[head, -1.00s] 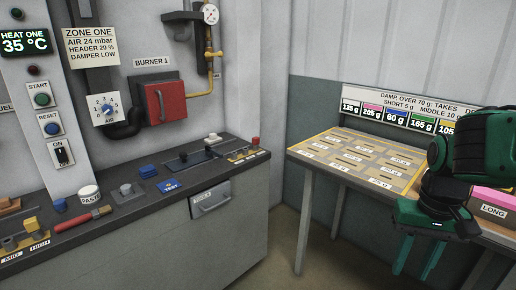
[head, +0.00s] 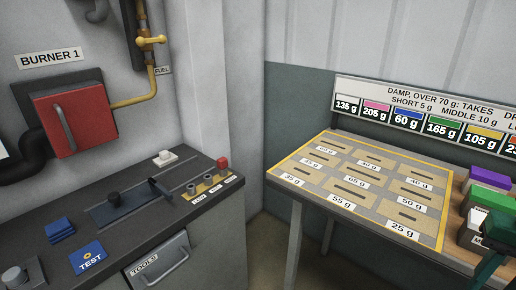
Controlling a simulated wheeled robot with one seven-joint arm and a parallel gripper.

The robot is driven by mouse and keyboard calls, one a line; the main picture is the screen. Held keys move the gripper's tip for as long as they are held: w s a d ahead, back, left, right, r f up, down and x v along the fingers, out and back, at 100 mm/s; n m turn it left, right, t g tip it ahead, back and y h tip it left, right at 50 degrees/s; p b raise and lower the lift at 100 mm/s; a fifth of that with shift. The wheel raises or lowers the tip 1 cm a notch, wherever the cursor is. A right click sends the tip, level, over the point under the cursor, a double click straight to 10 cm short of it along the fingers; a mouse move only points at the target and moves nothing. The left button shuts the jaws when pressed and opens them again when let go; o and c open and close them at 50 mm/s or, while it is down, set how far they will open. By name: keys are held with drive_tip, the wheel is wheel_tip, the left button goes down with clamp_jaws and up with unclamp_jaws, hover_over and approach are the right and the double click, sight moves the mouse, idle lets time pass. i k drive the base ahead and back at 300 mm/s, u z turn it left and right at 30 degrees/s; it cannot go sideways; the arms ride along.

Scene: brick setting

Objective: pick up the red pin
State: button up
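The red pin (head: 223,163) looks like a small red block-topped piece. It stands upright at the far right end of a small yellow-edged holder (head: 210,188) on the dark counter. The holder's other positions show grey round fittings with small labels in front.
The dark counter (head: 60,215) also bears a slider panel (head: 125,205), a white switch (head: 165,158), blue blocks (head: 60,230) and a TEST plate (head: 88,257). A gap separates it from the weight table (head: 440,200). Coloured blocks (head: 490,178) lie at the right.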

sight(221, 163)
drive_tip(key=u, duration=0.15)
drive_tip(key=i, duration=1.25)
drive_tip(key=u, duration=0.5)
